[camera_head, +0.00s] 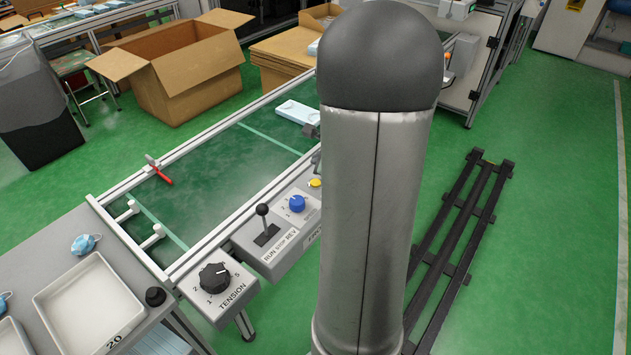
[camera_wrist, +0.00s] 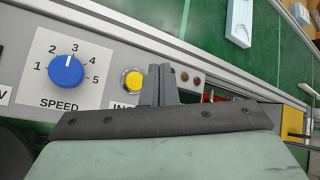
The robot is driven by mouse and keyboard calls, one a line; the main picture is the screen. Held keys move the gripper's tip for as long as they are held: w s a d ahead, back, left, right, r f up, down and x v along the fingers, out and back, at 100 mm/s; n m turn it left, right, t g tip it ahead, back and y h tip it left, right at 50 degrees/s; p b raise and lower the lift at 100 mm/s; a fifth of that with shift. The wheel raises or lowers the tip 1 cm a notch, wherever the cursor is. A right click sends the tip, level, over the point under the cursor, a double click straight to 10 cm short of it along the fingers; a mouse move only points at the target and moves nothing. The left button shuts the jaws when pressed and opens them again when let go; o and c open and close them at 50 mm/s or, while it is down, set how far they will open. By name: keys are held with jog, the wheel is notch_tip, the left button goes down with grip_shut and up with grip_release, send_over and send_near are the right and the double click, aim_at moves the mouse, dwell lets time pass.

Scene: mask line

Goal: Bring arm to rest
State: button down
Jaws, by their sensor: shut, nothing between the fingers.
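My gripper (camera_wrist: 158,72) shows in the wrist view with its two grey fingers together and nothing between them. The fingertips are just right of a yellow button (camera_wrist: 132,82) on the grey control panel; I cannot tell whether they touch the panel. A blue SPEED knob (camera_wrist: 66,71) stands left of the button, its white mark near 3. In the head view my own arm hides much of the middle, and the gripper cannot be made out clearly. The yellow button (camera_head: 315,183) and blue knob (camera_head: 297,203) show beside the arm.
A lever (camera_head: 264,222) and a black TENSION knob (camera_head: 214,278) stand on the panel's near part. A tray (camera_head: 90,308) is at lower left.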

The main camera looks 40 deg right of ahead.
dwell(0.3)
jog(key=s+a+r+n+g+y+p, duration=0.1)
jog(key=a+r+n+g+y+p, duration=0.15)
jog(key=a+r+n+p, duration=0.6)
jog(key=s+a+r+n+g+y+p, duration=0.1)
jog(key=s+a+r+n+y, duration=0.25)
jog(key=a, duration=0.95)
jog(key=s+a+r+n+g+h+p, duration=0.2)
jog(key=s+a+r+n+p, duration=0.2)
jog(key=s+r+n+p, duration=0.1)
jog(key=s+a+r+n+g+h+p, duration=0.3)
jog(key=s+r+n+p, duration=0.3)
jog(key=s+n, duration=0.3)
jog(key=shift+s+a+r+n, duration=0.35)
jog(key=shift+a+r+n, duration=0.25)
jog(key=shift+n, duration=0.6)
